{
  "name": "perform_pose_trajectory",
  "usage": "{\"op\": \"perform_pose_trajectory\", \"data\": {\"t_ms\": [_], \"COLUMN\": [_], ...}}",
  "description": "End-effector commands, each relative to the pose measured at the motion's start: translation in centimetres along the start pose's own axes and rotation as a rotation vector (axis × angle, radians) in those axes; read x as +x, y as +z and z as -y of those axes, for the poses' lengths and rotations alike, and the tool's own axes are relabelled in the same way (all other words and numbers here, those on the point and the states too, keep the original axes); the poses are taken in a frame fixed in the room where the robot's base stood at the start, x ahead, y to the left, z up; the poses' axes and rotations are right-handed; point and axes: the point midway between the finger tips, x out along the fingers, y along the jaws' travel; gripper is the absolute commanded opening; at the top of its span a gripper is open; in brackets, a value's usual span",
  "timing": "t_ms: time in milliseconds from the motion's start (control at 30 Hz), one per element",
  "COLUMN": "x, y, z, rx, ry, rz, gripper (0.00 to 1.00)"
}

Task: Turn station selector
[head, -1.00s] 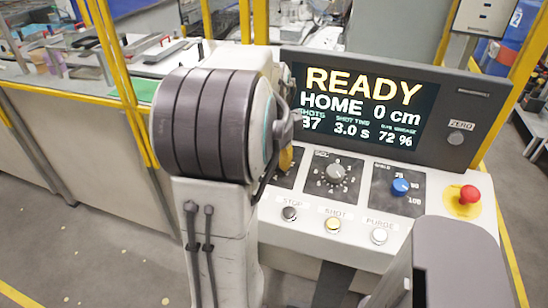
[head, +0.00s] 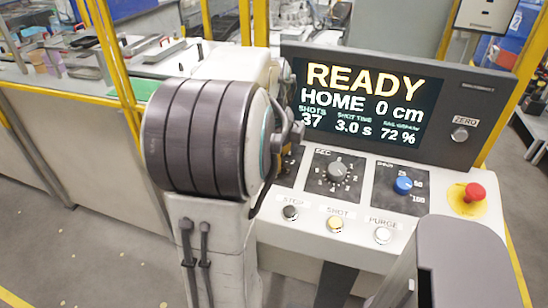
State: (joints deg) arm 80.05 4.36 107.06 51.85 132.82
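A white sloped console carries a dark display (head: 385,105) reading READY, HOME, 0 cm. Below it is a row of dials. A grey round knob (head: 337,171) has numbers around it, and a blue knob (head: 403,185) sits to its right. A further dark dial plate (head: 291,163) at the left end is mostly hidden behind my arm; no knob shows clearly on it. No label reading "station" is legible. My arm's large ribbed joint stands in front of the console's left end. My gripper's fingers cannot be made out, so their contact with any knob cannot be told.
The STOP (head: 290,212), SHOT (head: 335,224) and PURGE (head: 383,235) buttons line the front edge. A red mushroom button (head: 474,192) is at right, and a ZERO button (head: 460,134) is beside the screen. Yellow posts (head: 112,60) and a bench stand at left.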

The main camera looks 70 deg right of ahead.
Motion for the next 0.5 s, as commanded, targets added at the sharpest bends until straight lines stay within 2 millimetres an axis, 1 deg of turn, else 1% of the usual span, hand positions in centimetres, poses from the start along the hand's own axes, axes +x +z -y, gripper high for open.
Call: {"op": "perform_pose_trajectory", "data": {"t_ms": [33, 200, 500], "x": [0.28, 0.26, 0.25], "y": [-0.19, -0.21, -0.24], "z": [-0.16, -0.16, -0.17], "rx": [0.019, 0.061, 0.079], "ry": [0.006, 0.005, 0.006], "rz": [-0.006, -0.006, -0.006], "gripper": [0.05, 0.05, 0.05]}}
